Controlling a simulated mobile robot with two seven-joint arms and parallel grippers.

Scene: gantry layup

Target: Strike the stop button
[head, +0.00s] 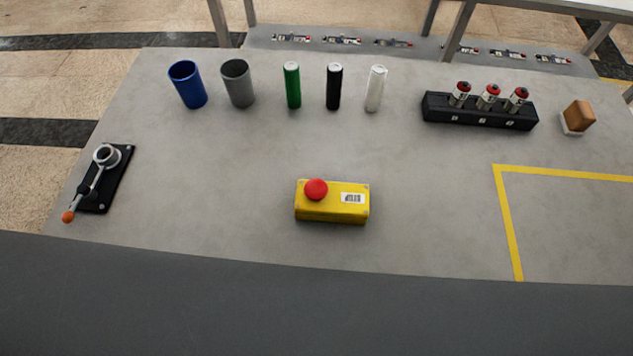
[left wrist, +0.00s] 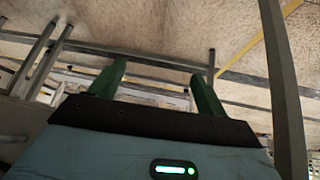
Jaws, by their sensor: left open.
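The stop button is a red round cap (head: 316,189) on the left part of a yellow box (head: 331,215), which sits at the middle front of the grey table. Neither gripper is in the head view, and the button is not in the left wrist view.
On the grey table (head: 230,150) stand a blue cup (head: 188,84), a grey cup (head: 238,83), several cylinders, a black rack (head: 480,113), a brown block (head: 578,116) and a lever (head: 92,185). Yellow tape (head: 508,225) marks the right. The table around the box is clear.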

